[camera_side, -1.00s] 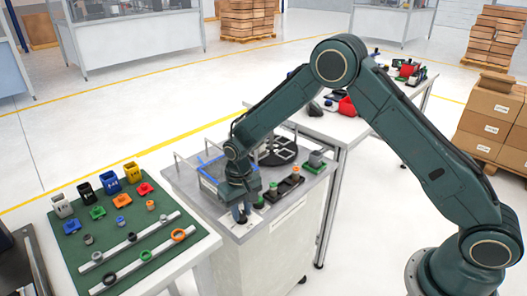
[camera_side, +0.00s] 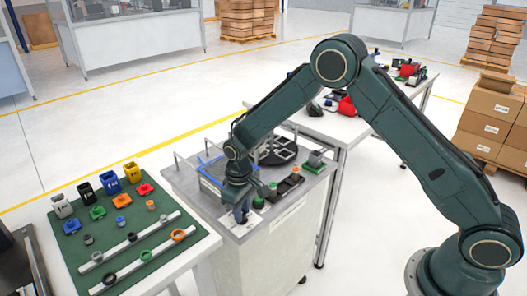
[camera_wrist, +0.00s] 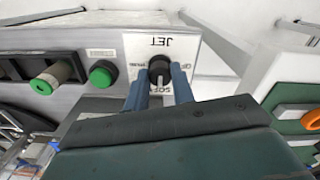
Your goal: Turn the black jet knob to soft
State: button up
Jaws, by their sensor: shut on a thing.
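The black jet knob (camera_wrist: 159,64) sits on a white label plate (camera_wrist: 188,46) marked JET, with SOFT lettering beside the knob. A pale line shows on the knob, but I cannot tell exactly which marking it points to. My gripper (camera_wrist: 160,78) has its two blue fingers on either side of the knob, shut on it. In the side view, my gripper (camera_side: 241,215) points down at the front edge of the grey machine top (camera_side: 185,183), and the knob is hidden behind the fingers.
A green button (camera_wrist: 102,74) stands close beside the label plate, with another green-ended control (camera_wrist: 48,80) farther left. In the side view, a green mat (camera_side: 75,250) with several coloured parts lies to the left. A dark round rack (camera_side: 280,151) stands behind my gripper.

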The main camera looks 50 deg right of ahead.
jog(key=shift+w+r, duration=0.1)
jog(key=o, duration=1)
jog(key=shift+r, duration=6.9)
